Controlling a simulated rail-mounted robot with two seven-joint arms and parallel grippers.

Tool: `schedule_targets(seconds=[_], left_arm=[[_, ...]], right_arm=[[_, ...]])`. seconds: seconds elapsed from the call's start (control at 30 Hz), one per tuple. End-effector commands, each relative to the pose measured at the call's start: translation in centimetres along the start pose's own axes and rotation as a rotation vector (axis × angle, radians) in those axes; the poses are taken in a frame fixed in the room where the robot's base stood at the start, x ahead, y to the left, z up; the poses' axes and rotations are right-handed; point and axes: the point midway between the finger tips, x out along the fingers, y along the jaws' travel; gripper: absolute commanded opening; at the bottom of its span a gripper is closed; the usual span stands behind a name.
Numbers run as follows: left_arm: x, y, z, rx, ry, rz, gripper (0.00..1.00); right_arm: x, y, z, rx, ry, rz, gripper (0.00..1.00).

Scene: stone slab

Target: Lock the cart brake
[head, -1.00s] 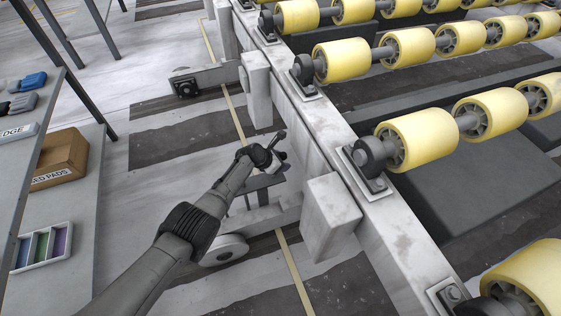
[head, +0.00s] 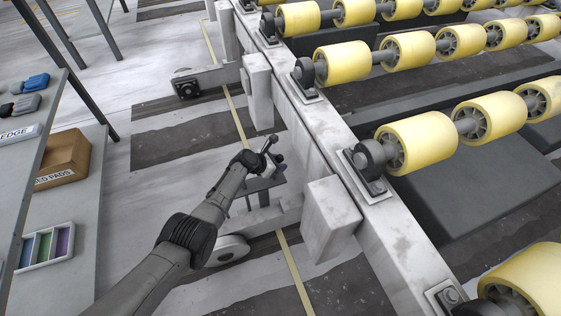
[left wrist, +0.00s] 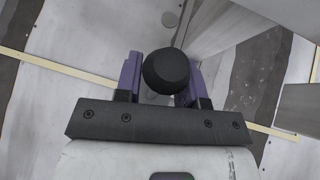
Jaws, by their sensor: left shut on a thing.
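My left gripper (head: 273,162) reaches in from the left to the near side of the cart frame (head: 322,124), above a small grey bracket (head: 262,184). In the left wrist view, a round black knob (left wrist: 167,72) sits between the two purple fingers of the left gripper (left wrist: 160,90), which is shut on it. The knob looks like the end of the brake lever; the lever's shaft is hidden behind it. In the head view a short dark bar (head: 271,143) stands up at the gripper. My right gripper is not in view.
Yellow rollers (head: 414,142) fill the right side. A white block (head: 330,218) juts from the frame close to my left arm. A wheel (head: 230,250) stands below. Shelves on the left hold a cardboard box (head: 64,160) and a tray (head: 47,245). Floor between is open.

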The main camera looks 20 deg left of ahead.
Motion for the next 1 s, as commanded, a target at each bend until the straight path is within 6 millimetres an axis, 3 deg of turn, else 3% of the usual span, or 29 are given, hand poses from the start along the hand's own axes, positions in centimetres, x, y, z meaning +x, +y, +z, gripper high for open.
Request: schedule_targets(seconds=[0.2,0.53,0.57,0.8,1.0], left_arm=[[-0.73,0.17,-0.33,-0.02,-0.094,-0.005,0.0],[-0.87,0.28,-0.31,-0.018,-0.104,-0.004,0.0],[-0.87,0.28,-0.31,-0.018,-0.104,-0.004,0.37],[-0.86,0.27,-0.35,-0.018,-0.103,-0.004,0.6],[-0.87,0.27,-0.38,-0.018,-0.102,-0.005,0.62]], right_arm=[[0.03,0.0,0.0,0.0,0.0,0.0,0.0],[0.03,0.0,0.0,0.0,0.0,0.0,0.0],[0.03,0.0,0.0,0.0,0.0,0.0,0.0],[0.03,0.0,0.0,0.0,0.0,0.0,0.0],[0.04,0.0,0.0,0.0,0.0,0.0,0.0]])
